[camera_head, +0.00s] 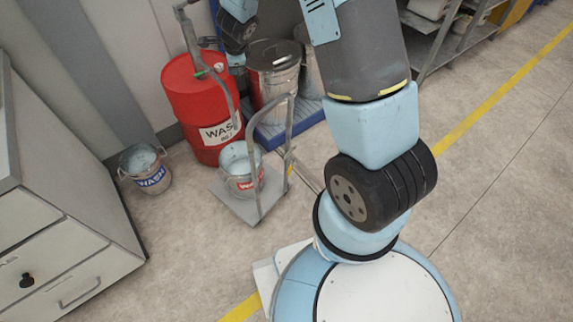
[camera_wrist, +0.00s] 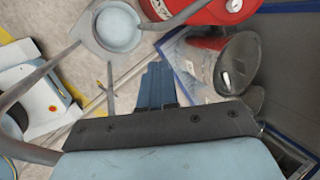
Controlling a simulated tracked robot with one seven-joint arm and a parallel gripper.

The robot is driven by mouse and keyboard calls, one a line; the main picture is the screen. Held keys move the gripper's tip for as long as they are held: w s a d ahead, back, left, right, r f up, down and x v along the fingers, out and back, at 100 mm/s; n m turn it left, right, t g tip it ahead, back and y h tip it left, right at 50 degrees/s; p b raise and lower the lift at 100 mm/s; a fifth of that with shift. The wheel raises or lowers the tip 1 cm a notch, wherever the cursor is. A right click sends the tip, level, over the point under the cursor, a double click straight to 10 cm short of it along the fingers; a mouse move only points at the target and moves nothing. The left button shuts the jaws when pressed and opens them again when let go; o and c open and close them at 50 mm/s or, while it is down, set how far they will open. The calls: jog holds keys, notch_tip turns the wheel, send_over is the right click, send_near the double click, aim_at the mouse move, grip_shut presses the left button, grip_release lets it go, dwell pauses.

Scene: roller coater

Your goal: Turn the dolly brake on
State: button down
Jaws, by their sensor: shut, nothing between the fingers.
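The dolly (camera_head: 233,204) is a small grey platform cart with a tall bent-tube handle, standing on the floor left of my base. A grey bucket with a red label (camera_head: 241,170) stands on it. In the wrist view, the bucket (camera_wrist: 116,29) and grey handle tube (camera_wrist: 40,72) show at upper left. A thin grey bar (camera_wrist: 110,92) shows left of the fingers; I cannot tell whether it is the brake. No brake is clearly identifiable. My gripper (camera_wrist: 158,68) is shut and empty, its dark blue fingers above and beside the dolly. In the head view its fingers cannot be made out.
A red drum (camera_head: 190,95) stands behind the dolly. A metal bin (camera_head: 272,68) stands on a blue pallet (camera_head: 268,138) at its right. Another bucket (camera_head: 146,170) is on the floor at left, near grey drawers (camera_head: 60,245). The floor at right is clear.

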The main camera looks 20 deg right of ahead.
notch_tip(320, 180, down, 11)
jog(key=d+m+g+h, duration=0.1)
jog(key=m+h, duration=0.1)
jog(key=m, duration=0.1)
jog(key=m+g+h, duration=0.5)
jog(key=m, duration=0.3)
send_near(288, 173)
jog(key=x, duration=0.5)
jog(key=shift+s+d+f, duration=0.1)
jog(key=shift+d+f, duration=0.1)
jog(key=shift+d, duration=0.05)
jog(key=shift+f, duration=0.1)
